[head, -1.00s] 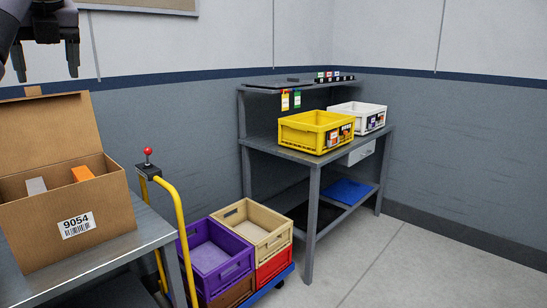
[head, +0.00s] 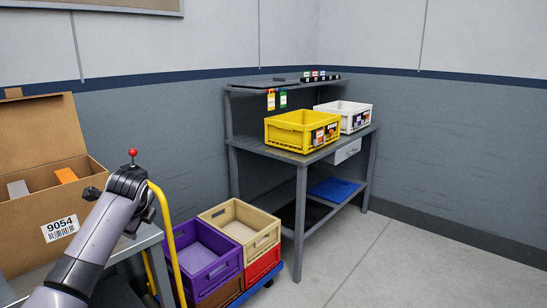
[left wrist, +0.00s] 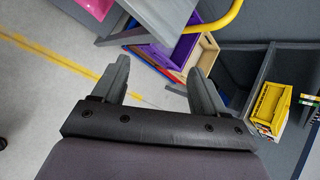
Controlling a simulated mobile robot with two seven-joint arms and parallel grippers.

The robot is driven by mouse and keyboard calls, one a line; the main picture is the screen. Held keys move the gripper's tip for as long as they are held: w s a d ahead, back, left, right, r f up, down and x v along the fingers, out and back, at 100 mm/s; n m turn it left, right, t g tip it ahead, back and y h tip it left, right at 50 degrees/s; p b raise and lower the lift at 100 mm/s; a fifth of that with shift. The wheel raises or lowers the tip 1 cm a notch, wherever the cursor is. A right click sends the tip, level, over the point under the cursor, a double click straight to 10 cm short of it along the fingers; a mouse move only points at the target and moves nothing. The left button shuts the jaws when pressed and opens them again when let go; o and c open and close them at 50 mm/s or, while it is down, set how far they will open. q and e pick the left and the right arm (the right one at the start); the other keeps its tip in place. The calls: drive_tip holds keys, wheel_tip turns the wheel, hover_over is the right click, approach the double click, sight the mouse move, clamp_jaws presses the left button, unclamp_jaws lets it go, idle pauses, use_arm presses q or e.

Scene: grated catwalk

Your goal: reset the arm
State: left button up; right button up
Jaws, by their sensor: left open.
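My left arm (head: 95,240) reaches up from the bottom left in the head view, in front of the carton's right side and the grey table. Its dark end is beside the red-knobbed yellow handle, and I cannot make out the fingers clearly there. In the left wrist view, my left gripper (left wrist: 160,64) is open with nothing between its fingers. Floor, a table edge and crates show beyond the fingertips. My right gripper is in neither view.
An open carton (head: 40,205) stands on a grey table (head: 130,246) at left. A cart holds purple (head: 213,268), beige (head: 262,242) and red (head: 263,268) crates. A workbench (head: 300,185) carries yellow (head: 290,135) and white (head: 345,112) bins. Floor at right is clear.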

use_arm(q)
drive_tip(key=s+d+f+n+t+h, duration=0.1)
drive_tip(key=s+d+f+n, duration=0.15)
drive_tip(key=s+f, duration=0.4)
drive_tip(key=s+d+f+n+h, duration=0.1)
drive_tip(key=s+d+f+n, duration=0.2)
drive_tip(key=f, duration=0.7)
drive_tip(key=s+d+f+n+t+h, duration=0.1)
drive_tip(key=s+d+f+n+h, duration=0.15)
drive_tip(key=s+f, duration=0.45)
drive_tip(key=s+d+f+n, duration=0.1)
drive_tip(key=s+n, duration=0.2)
drive_tip(key=s, duration=0.4)
drive_tip(key=s+d+f+n+h, duration=0.1)
drive_tip(key=s+d+f+n, duration=0.1)
drive_tip(key=s, duration=0.6)
drive_tip(key=s+d+f+n+t, duration=0.1)
drive_tip(key=s+d+n, duration=0.1)
drive_tip(key=s+n, duration=0.2)
drive_tip(key=s, duration=0.3)
drive_tip(key=shift+s+f+n+h, duration=0.15)
drive_tip(key=shift+s+n+h, duration=0.15)
drive_tip(key=shift+s+h, duration=0.05)
